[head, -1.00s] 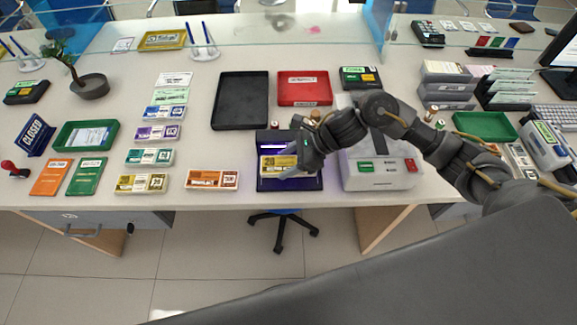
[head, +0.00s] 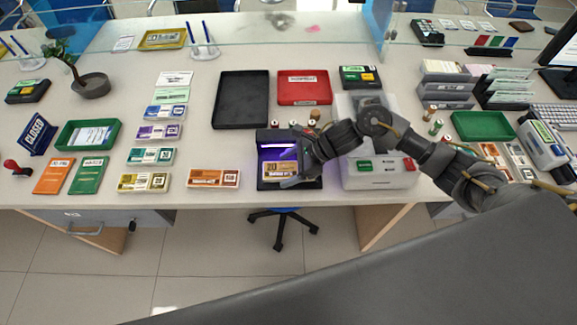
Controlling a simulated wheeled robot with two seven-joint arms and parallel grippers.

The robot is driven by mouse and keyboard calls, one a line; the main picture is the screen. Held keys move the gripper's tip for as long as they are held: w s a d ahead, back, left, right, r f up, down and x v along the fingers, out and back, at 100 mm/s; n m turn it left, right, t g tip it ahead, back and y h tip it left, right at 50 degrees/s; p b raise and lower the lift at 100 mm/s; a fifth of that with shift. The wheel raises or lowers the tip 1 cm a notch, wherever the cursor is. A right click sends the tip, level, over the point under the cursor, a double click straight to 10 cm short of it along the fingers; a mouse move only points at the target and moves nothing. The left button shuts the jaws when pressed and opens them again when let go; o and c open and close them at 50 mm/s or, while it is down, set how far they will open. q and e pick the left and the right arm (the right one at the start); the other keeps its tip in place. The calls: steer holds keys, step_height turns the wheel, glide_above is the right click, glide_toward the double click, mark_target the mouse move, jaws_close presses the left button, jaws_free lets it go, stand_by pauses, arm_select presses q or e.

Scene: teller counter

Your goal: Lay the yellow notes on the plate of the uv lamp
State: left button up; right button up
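The uv lamp (head: 262,147) stands near the front edge of the counter, with a dark hood and a bright purple glow under it. The yellow notes (head: 279,169) are in its mouth, low over the plate (head: 272,185); they look orange-brown in this light. I cannot tell whether they rest flat on the plate. My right gripper (head: 296,177) reaches in from the right, at the right end of the notes. One pale finger shows in front of them; the other is hidden, so its grip is unclear. My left gripper is out of view.
A white machine (head: 378,178) with green and red buttons stands close right of the lamp, under my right arm. An orange note bundle (head: 213,178) lies left of it, then a yellow bundle (head: 143,182). A black tray (head: 241,101) and red tray (head: 304,88) lie behind.

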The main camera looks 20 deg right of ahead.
steer(key=shift+d+r, duration=0.1)
steer(key=shift+r, duration=0.1)
steer(key=b+v, duration=0.2)
steer(key=v, duration=0.8)
steer(key=shift+d+r+b, duration=0.15)
steer(key=shift+d+b, duration=0.05)
steer(key=shift+b, duration=0.2)
steer(key=shift+s+d+r, duration=0.2)
steer(key=shift+d+r, duration=0.2)
steer(key=shift+r, duration=0.1)
